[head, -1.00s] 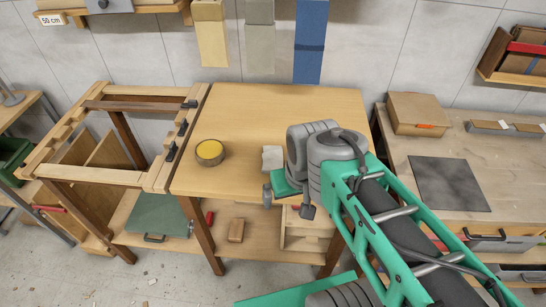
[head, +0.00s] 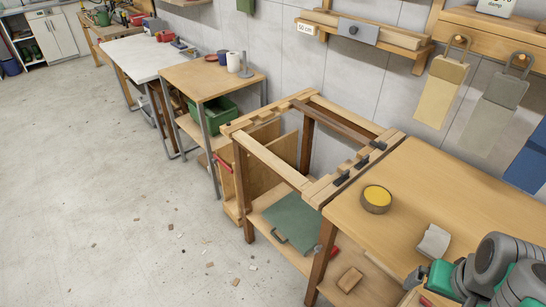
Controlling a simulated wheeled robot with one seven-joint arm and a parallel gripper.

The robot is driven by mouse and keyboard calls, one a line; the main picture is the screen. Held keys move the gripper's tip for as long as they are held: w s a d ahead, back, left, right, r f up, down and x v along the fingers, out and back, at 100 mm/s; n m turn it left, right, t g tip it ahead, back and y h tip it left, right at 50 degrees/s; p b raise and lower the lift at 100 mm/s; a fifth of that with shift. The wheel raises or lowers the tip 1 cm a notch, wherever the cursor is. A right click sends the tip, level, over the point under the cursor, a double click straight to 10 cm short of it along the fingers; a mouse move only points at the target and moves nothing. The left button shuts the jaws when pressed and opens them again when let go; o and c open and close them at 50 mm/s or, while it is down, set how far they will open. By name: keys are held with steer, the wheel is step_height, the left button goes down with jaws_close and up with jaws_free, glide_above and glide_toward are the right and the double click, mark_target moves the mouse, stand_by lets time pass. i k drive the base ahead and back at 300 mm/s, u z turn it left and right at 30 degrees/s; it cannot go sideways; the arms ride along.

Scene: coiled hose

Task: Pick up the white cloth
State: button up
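A small white cloth (head: 433,243) shows near the front of the wooden table at the lower right, right of a round tin. It looks crumpled or folded and appears to lie on the tabletop. My gripper (head: 418,281) is at the lower right, just in front of and below the cloth in the picture. Only part of its green and grey body and a small grey finger part show; the arm and the frame edge hide the rest. I see no clear contact between gripper and cloth, and the finger gap is not visible.
The round tin with a yellow top (head: 376,198) stands on the wooden table (head: 420,185). An open wooden frame bench (head: 268,158) with black clamps adjoins it on the left. Further tables (head: 210,80) line the wall. The concrete floor (head: 110,190) at left is mostly clear, with small scraps.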

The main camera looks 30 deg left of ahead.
mark_target(435, 243)
steer(key=u, duration=2.35)
steer(key=k, duration=0.65)
steer(key=u, duration=0.3)
